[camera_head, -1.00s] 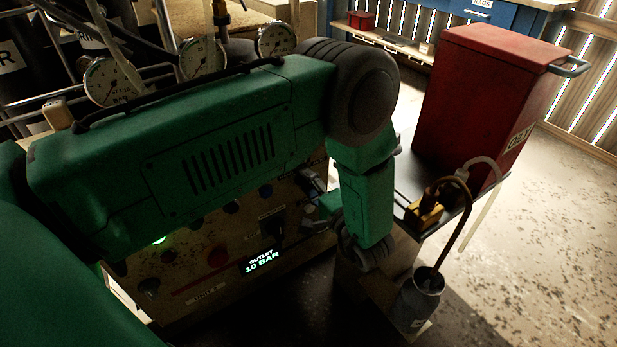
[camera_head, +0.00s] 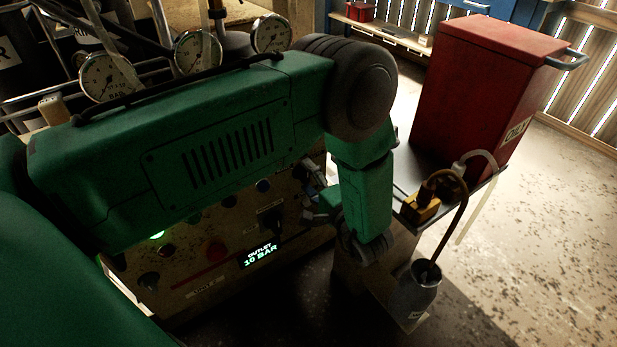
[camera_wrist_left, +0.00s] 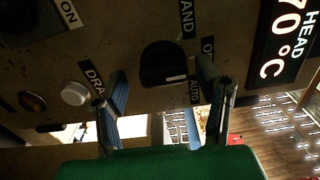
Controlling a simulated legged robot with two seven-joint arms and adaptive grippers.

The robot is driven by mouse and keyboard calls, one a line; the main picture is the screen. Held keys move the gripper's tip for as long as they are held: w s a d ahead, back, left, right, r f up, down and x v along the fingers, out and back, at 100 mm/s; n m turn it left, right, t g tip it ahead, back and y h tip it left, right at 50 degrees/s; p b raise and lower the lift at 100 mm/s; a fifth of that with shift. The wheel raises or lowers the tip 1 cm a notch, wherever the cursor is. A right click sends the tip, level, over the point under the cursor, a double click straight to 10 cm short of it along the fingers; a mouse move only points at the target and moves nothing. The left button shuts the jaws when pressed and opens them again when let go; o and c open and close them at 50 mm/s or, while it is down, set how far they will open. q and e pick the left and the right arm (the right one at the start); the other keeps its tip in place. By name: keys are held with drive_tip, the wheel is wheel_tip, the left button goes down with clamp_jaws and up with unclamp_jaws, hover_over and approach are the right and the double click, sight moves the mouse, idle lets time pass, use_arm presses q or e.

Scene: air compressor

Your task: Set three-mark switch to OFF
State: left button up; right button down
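The three-mark switch is a black rotary knob (camera_wrist_left: 163,64) on the tan panel in the left wrist view. Its labels read HAND, one starting with O that is partly hidden, and AUTO. A pale line on the knob lies at the side towards AUTO. My left gripper (camera_wrist_left: 160,72) is open, with one finger on each side of the knob and a gap to it. I cannot tell how far its tips are from the panel. In the head view the left gripper (camera_head: 317,201) is partly behind my arm, at the panel's right end. My right gripper is not in view.
A white button (camera_wrist_left: 74,94) and a dark red one (camera_wrist_left: 32,101) sit left of the knob. A temperature display (camera_wrist_left: 285,40) is at right.

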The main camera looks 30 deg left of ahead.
use_arm(q)
drive_tip(key=shift+s+r, duration=0.1)
drive_tip(key=shift+r, duration=0.05)
drive_tip(key=v, duration=1.2)
drive_tip(key=a+f+t+h+p, duration=0.3)
drive_tip(key=a+f+h+p, duration=0.25)
drive_tip(key=h, duration=0.45)
drive_tip(key=s+a+n+g+h+p, duration=0.1)
drive_tip(key=s+n+g+h, duration=0.1)
drive_tip(key=s, duration=1)
drive_tip(key=s+a+n+g+h+p, duration=0.1)
drive_tip(key=s+g+h, duration=0.3)
drive_tip(key=s, duration=0.9)
drive_tip(key=n+g, duration=0.1)
drive_tip(key=g, duration=0.2)
drive_tip(key=shift+s+r+h, duration=0.25)
drive_tip(key=shift+h, duration=0.05)
